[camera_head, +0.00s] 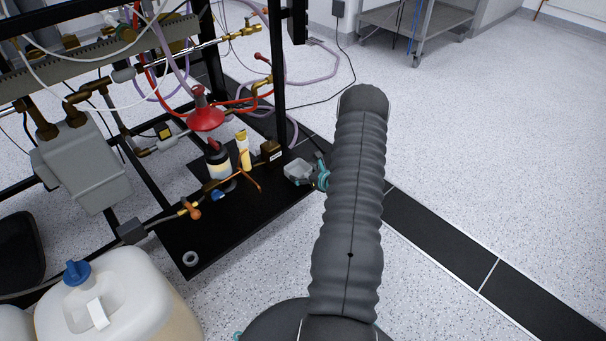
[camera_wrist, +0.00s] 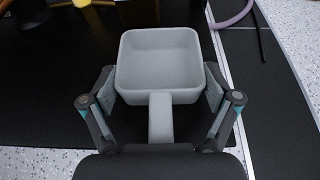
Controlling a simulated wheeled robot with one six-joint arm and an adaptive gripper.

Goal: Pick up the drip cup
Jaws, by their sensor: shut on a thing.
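The drip cup (camera_wrist: 160,98) is a light grey, square, open-topped cup with a short handle pointing toward my wrist. It looks empty in the wrist view. My gripper (camera_wrist: 160,82) has one finger on each side of the cup and is shut on it. In the head view the cup (camera_head: 297,169) shows small at the right edge of the black shelf, with the teal-marked gripper (camera_head: 318,174) just right of it, partly hidden behind my arm. I cannot tell whether the cup touches the surface below.
The rack's black post (camera_head: 278,70) and hoses stand behind. A white canister (camera_head: 120,290) is at lower left. Open floor lies to the right.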

